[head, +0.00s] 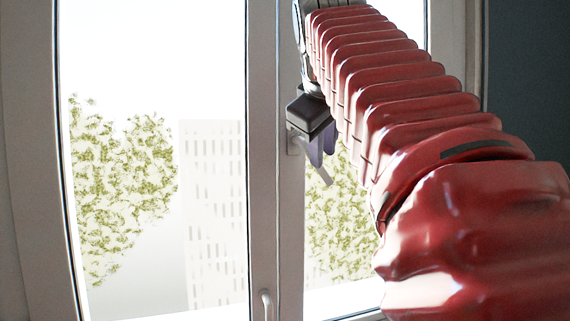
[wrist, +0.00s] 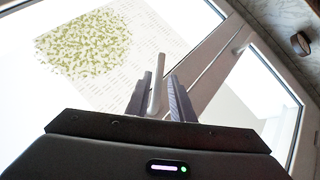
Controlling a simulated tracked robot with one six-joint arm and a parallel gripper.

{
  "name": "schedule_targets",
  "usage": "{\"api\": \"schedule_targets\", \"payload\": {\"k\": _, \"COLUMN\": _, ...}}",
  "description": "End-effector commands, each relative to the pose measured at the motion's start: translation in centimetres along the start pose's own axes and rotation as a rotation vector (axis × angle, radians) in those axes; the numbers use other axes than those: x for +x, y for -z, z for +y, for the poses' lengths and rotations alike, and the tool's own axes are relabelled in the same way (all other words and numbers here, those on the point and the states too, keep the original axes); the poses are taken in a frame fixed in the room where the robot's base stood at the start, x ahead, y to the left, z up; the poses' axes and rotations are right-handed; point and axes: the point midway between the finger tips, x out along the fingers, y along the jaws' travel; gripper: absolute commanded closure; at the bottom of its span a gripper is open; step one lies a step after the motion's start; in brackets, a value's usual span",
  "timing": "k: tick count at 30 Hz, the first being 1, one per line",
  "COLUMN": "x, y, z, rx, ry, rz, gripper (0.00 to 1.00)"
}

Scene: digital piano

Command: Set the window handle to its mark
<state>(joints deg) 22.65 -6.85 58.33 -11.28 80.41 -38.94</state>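The window handle (head: 324,174) is a pale grey lever on a small plate on the right window sash, tilted down to the right in the head view. My gripper (head: 322,150) is right at it, with its dark fingers pointing down in front of the lever and hiding part of it. In the wrist view the handle (wrist: 157,84) stands between the two fingers of my gripper (wrist: 160,98). The fingers are apart, with a gap on the handle's right side; contact on its left side cannot be told. I cannot make out a mark.
A second white handle (head: 267,304) sits lower on the central post (head: 263,200). Bright panes show a tree (head: 120,185) and a pale building outside. A dark brown object (wrist: 300,43) is at the upper right of the wrist view. My red arm covers much of the right pane.

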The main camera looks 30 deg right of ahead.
Motion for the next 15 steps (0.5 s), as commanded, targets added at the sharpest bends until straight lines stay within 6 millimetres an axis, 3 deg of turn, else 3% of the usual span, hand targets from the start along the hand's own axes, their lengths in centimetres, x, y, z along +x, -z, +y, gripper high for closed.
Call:
{"api": "schedule_targets", "payload": {"k": 6, "x": -1.9, "y": 0.0, "z": 0.0, "rx": 0.0, "ry": 0.0, "rz": 0.001, "gripper": 0.79}}
{"api": "schedule_targets", "payload": {"k": 15, "x": -2.0, "y": 0.0, "z": 0.0, "rx": 0.0, "ry": 0.0, "rz": -0.001, "gripper": 0.8}}
